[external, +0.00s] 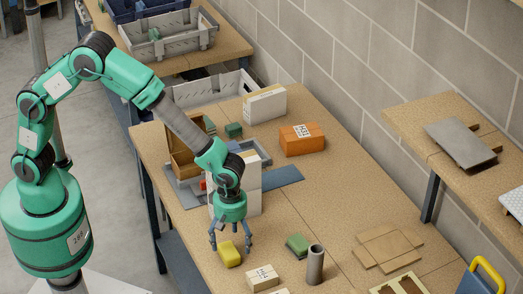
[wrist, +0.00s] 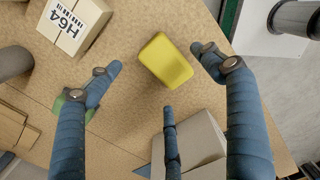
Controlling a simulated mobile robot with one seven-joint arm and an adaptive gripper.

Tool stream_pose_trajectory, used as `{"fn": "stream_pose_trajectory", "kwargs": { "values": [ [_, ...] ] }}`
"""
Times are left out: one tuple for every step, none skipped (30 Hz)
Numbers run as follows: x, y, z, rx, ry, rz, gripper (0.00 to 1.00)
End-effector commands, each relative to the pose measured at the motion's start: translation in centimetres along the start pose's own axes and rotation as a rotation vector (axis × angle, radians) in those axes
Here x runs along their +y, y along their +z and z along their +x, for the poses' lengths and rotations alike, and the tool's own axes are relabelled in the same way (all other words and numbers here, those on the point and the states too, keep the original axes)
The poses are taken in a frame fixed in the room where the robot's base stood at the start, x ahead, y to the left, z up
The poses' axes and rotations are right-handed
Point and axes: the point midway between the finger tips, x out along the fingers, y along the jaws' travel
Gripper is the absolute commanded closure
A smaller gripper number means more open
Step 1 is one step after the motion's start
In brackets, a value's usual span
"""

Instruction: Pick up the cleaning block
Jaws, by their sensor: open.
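The cleaning block appears to be the yellow block with rounded edges (external: 229,254), lying on the wooden table near its front left edge. In the wrist view the yellow block (wrist: 165,61) sits between my spread fingers, a little tilted in the picture. My gripper (external: 230,246) is open and empty, pointing down just above the yellow block. In the wrist view my blue fingers (wrist: 155,58) stand apart on either side of it, with a third finger below. I see no clear contact.
A small H64 box (external: 262,279), a green block (external: 298,244) and an upright grey tube (external: 315,266) stand to the right. White boxes (external: 247,200) stand close behind my gripper. An orange box (external: 302,140) is farther back. The table between orange box and green block is clear.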

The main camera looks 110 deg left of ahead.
Motion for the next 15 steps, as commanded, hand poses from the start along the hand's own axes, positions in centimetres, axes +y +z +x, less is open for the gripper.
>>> {"fn": "stream_pose_trajectory", "kwargs": {
  "values": [
    [0.0, 0.0, 0.0, 0.000, 0.000, 0.000, 0.20],
    [0.0, 0.0, 0.0, 0.000, 0.000, 0.000, 0.20],
    [0.0, 0.0, 0.0, 0.000, 0.000, 0.000, 0.20],
    [0.0, 0.0, 0.0, 0.000, 0.000, 0.000, 0.20],
    [0.0, 0.0, 0.1, 0.000, 0.000, 0.000, 0.20],
    [0.0, 0.0, 0.2, 0.000, 0.000, 0.000, 0.20],
    [0.0, -0.1, 0.3, 0.000, -0.001, 0.000, 0.20],
    [0.0, -0.1, 0.5, 0.001, -0.001, 0.000, 0.20],
    [0.0, -0.1, 0.8, 0.001, -0.001, 0.000, 0.20],
    [0.0, -0.2, 1.1, 0.001, -0.001, 0.000, 0.20],
    [0.0, -0.2, 1.4, 0.001, -0.002, 0.000, 0.20],
    [-0.1, -0.3, 1.9, 0.002, -0.002, 0.000, 0.20],
    [-0.1, -0.3, 2.3, 0.002, -0.002, 0.000, 0.20],
    [-0.1, -0.4, 2.7, 0.002, -0.002, 0.000, 0.20],
    [0.0, -0.4, 3.2, 0.001, -0.002, 0.000, 0.20]
  ]
}}
